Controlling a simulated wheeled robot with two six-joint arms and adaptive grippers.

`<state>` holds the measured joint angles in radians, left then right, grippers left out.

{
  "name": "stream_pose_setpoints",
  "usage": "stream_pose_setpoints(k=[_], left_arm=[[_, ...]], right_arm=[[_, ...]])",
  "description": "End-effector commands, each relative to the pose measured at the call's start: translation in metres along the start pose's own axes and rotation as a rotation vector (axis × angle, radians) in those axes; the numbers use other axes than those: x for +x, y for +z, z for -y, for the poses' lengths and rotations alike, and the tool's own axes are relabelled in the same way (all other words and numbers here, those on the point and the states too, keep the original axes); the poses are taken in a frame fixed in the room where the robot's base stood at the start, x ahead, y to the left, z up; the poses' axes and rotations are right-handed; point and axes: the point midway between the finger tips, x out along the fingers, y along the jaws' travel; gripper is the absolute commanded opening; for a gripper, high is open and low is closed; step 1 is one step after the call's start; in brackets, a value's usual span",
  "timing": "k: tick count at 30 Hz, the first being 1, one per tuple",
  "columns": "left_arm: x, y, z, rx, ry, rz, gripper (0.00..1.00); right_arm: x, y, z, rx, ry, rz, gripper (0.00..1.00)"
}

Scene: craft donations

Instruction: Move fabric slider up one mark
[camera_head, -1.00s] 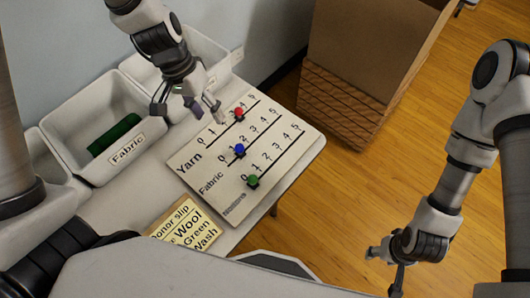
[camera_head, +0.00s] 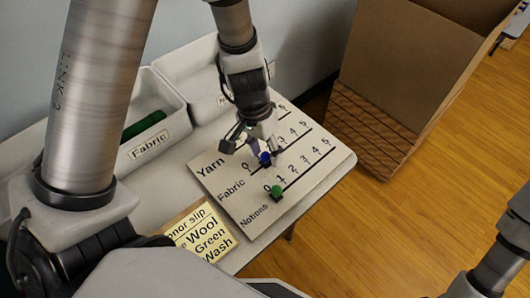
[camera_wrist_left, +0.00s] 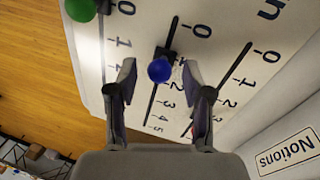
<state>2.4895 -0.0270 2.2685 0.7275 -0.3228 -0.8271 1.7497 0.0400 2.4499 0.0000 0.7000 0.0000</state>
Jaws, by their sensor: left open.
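The blue fabric slider knob (camera_head: 265,158) sits on the middle track of the white slider board (camera_head: 232,210), near its low-number end. In the left wrist view the blue knob (camera_wrist_left: 159,70) lies between the two spread fingers, close to the 1 mark; whether I touch it is unclear. My left gripper (camera_head: 252,147) is open over the board, pointing down. The green knob (camera_head: 276,191) is on the Notions track. A bit of red (camera_wrist_left: 188,130) shows beside a finger in the wrist view; the red knob is hidden in the head view. My right gripper is out of view.
A white bin labelled Fabric (camera_head: 165,135) with green cloth stands left of the board, with another white bin behind. A yellow donor slip (camera_head: 200,235) lies at the board's near-left side. A large cardboard box (camera_head: 400,90) stands on the floor beyond the table.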

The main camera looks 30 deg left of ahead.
Motion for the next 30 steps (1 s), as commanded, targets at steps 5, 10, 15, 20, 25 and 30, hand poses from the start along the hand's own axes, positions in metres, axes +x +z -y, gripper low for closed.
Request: stream_pose_setpoints(k=[5,10,15,20,25,30], left_arm=[[-0.001,0.0,0.0,0.0,0.0,0.0,0.4],[-0.001,0.0,0.0,0.0,0.0,0.0,0.0],[-0.001,-0.003,-0.001,0.0,-0.001,0.0,0.0],[-0.001,-0.027,-0.005,-0.001,-0.001,-0.001,0.0],[0.001,-0.04,-0.008,0.0,0.0,0.001,0.0],[0.001,-0.039,-0.008,-0.001,0.0,0.002,0.0]], right_arm=[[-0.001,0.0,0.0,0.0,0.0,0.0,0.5],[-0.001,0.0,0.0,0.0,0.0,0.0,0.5],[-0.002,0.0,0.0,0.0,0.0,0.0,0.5],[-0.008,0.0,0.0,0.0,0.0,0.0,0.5],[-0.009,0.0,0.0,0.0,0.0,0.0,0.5],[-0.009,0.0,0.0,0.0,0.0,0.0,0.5]])
